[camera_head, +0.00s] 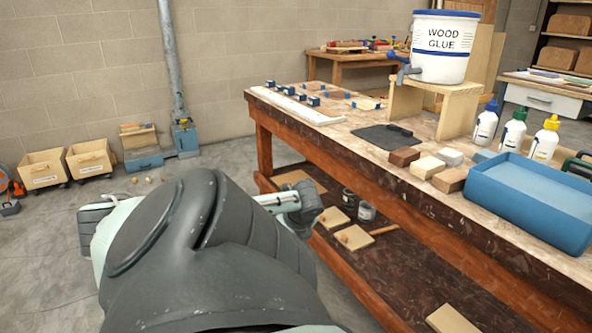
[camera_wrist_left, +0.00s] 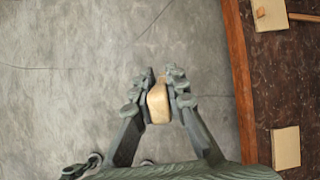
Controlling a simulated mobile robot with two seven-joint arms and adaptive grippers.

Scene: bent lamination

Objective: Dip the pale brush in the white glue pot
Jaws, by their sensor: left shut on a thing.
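My left gripper (camera_wrist_left: 161,76) is shut on a small pale wooden block-like thing in the wrist view, which may be the end of the pale brush (camera_wrist_left: 158,104); no bristles show. It is over the grey floor, left of the bench's wooden edge. In the head view my left arm fills the lower left and largely hides the gripper. A small whitish pot (camera_head: 366,211) stands on the bench's lower shelf beside a dark pot (camera_head: 349,199). A large white bucket (camera_head: 441,48) marked WOOD GLUE stands on a wooden stand above. My right gripper is out of view.
The workbench (camera_head: 345,140) holds a blue tray (camera_head: 530,200), several glue bottles, wooden blocks (camera_head: 427,167) and a dark mat (camera_head: 390,137). Boards (camera_head: 335,218) and a stick lie on the lower shelf, below the bench top. Open floor lies to the left.

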